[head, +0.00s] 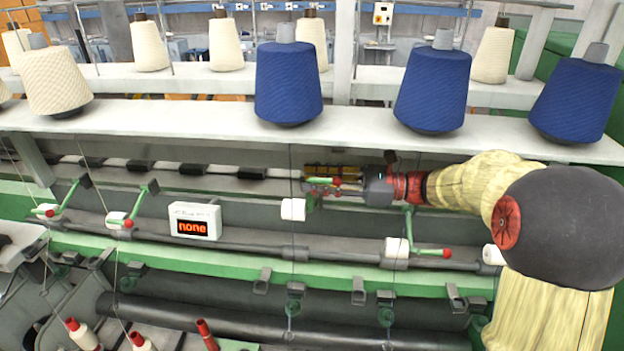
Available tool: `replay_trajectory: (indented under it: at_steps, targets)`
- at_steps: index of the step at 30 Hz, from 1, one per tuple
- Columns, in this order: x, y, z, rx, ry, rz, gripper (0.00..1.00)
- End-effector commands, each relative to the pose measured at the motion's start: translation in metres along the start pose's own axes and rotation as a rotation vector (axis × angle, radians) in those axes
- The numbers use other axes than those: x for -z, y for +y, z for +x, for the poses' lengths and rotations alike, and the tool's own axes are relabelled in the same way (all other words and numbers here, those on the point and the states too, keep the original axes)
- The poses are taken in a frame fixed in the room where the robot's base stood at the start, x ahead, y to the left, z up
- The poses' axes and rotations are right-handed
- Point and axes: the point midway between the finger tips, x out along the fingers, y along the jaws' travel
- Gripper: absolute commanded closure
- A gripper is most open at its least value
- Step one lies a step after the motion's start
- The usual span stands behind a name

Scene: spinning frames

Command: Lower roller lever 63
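My gripper (322,187) reaches in from the right, pointing left, with its grey and red fingers at a green lever with a red knob (337,181). This lever stands raised beside a white roller (293,209). The fingers overlap the lever, so I cannot tell whether they touch it or how far they are apart. No number 63 is readable on any lever. To the right, another green lever (408,229) has its red knob low, beside a white roller (397,248).
A white display box (195,222) reading "none" sits left of my gripper. Blue yarn cones (288,85) and cream cones (57,80) stand on the shelf (180,116) above. A green rail (230,261) and red-tipped bobbins (80,335) lie below. My arm hides the right side.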

Motion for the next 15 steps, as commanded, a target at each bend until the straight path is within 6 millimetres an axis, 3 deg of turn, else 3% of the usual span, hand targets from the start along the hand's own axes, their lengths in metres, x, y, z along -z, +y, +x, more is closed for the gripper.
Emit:
replay_trajectory:
  at_steps: [11, 15]
  targets:
    - [0.0004, -0.0002, 0.0091, 0.002, 0.000, 0.000, 0.71]
    - [0.0004, -0.0001, 0.0090, 0.001, 0.001, 0.000, 0.77]
